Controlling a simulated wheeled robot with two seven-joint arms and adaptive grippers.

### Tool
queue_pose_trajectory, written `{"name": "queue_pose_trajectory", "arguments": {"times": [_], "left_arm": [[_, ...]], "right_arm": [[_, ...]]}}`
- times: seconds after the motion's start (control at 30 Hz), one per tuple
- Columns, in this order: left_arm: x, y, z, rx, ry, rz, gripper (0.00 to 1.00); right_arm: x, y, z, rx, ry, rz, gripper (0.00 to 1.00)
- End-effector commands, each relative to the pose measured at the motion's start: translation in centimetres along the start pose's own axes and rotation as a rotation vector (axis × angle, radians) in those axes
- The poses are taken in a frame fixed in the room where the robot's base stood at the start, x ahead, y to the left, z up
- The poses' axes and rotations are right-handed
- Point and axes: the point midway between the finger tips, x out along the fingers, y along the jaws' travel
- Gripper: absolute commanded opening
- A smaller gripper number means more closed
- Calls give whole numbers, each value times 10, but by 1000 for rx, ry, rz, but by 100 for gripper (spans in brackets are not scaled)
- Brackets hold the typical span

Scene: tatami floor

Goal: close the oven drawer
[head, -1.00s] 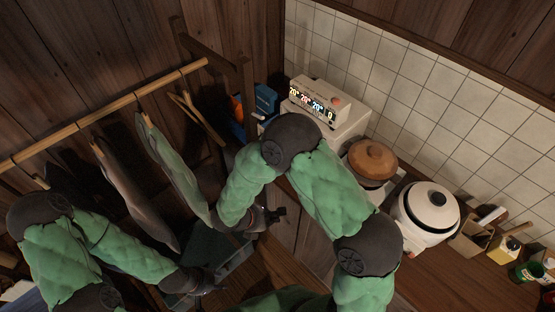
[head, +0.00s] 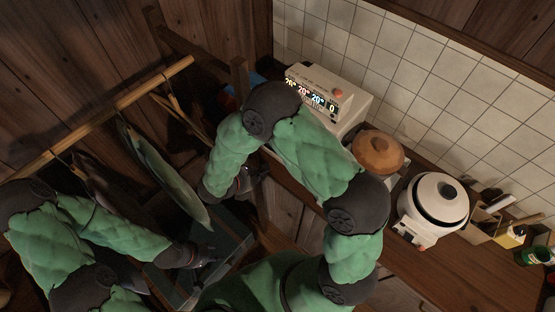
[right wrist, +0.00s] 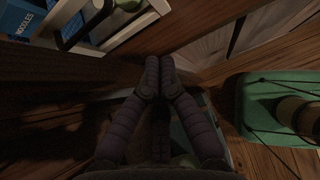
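A white appliance with a lit number display (head: 318,92) stands on the counter against the tiled wall. No oven drawer can be clearly made out; my right arm covers part of the counter front. My right gripper (head: 248,180) is beside the counter's left end, below the appliance. In the right wrist view its fingers (right wrist: 158,68) meet at the tips with nothing visible between them. Ahead of them at upper left is a white open compartment edge (right wrist: 118,32) with a dark bar, apart from the fingertips. My left gripper (head: 206,255) is lower, over a dark teal box; its opening is unclear.
A brown-lidded pot (head: 377,153) and a white rice cooker (head: 433,208) stand on the wooden counter (head: 470,270).

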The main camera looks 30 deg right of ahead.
Motion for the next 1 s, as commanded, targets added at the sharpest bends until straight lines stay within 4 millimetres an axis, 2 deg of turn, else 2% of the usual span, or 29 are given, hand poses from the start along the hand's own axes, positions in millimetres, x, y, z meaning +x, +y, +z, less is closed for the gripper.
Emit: {"name": "queue_pose_trajectory", "arguments": {"times": [0.1,0.4,0.5,0.7,1.0], "left_arm": [[2,-1,0,0,1,0,40],[6,-2,-1,0,1,0,40],[4,-1,-1,0,1,0,40],[3,-1,-1,0,2,0,40],[3,-1,-1,0,2,0,40]], "right_arm": [[24,-1,0,2,0,-5,0],[79,-1,-1,2,2,-4,0],[88,0,12,3,1,-2,0],[102,0,24,3,1,-2,0],[105,0,27,1,0,1,0]]}}
